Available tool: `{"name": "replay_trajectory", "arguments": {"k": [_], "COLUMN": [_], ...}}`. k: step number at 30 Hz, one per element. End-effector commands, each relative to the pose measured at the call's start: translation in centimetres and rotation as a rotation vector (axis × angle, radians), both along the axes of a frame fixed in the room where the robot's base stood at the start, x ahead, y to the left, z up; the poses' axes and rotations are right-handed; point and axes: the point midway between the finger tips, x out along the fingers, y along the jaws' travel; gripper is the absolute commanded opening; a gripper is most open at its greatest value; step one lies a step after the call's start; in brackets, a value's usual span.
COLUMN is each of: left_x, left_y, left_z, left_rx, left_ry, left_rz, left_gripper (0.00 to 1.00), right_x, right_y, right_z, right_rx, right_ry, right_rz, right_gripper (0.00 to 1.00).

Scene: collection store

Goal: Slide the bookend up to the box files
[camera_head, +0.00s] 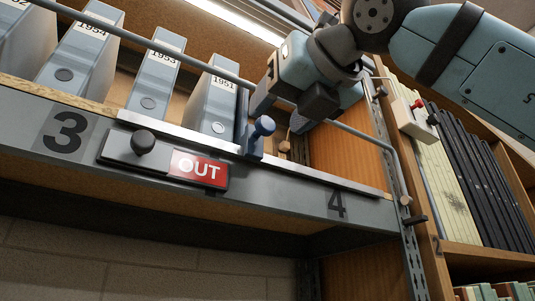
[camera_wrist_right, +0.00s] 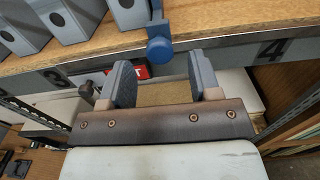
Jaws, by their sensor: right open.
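The blue bookend (camera_head: 243,122), with a round knob (camera_head: 264,126) at its front, stands at the shelf edge just right of the box file marked 1951 (camera_head: 212,98). I cannot tell whether they touch. More grey-blue box files, 1954 (camera_head: 154,80) among them, stand to the left with gaps between. My right gripper (camera_head: 283,108) is open and empty, close to the right of the bookend in the head view. In the right wrist view the bookend knob (camera_wrist_right: 159,49) lies just beyond the open fingertips (camera_wrist_right: 163,76), roughly between them. My left gripper is not in view.
A metal rail (camera_head: 190,66) runs along in front of the files. The shelf lip carries a slider with a dark knob (camera_head: 143,141) and a red OUT sign (camera_head: 199,169). A wooden divider (camera_head: 338,158) and an upright post close off the right.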

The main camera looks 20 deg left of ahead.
Motion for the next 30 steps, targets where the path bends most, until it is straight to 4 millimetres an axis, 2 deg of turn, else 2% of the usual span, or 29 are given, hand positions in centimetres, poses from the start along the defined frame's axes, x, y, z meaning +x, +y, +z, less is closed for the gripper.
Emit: {"name": "replay_trajectory", "arguments": {"k": [1, 6, 12, 18, 30], "left_x": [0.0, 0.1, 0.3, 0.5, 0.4], "left_y": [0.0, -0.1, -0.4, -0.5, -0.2], "left_z": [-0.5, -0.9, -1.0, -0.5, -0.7], "left_rx": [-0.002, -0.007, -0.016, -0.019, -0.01], "left_ry": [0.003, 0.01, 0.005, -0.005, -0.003], "left_rz": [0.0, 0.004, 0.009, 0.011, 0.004], "left_gripper": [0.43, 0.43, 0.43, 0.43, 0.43], "right_x": [-0.8, -3.1, -4.9, -5.6, -5.6], "right_y": [-1.1, -4.3, -6.8, -7.7, -7.7], "right_z": [-0.2, -0.1, -0.1, 0.0, 0.0], "right_rx": [0.002, 0.001, 0.0, 0.0, 0.0], "right_ry": [-0.004, -0.003, -0.001, 0.0, 0.0], "right_rz": [0.0, -0.001, 0.0, 0.0, 0.001], "right_gripper": [0.57, 0.57, 0.57, 0.57, 0.57]}}
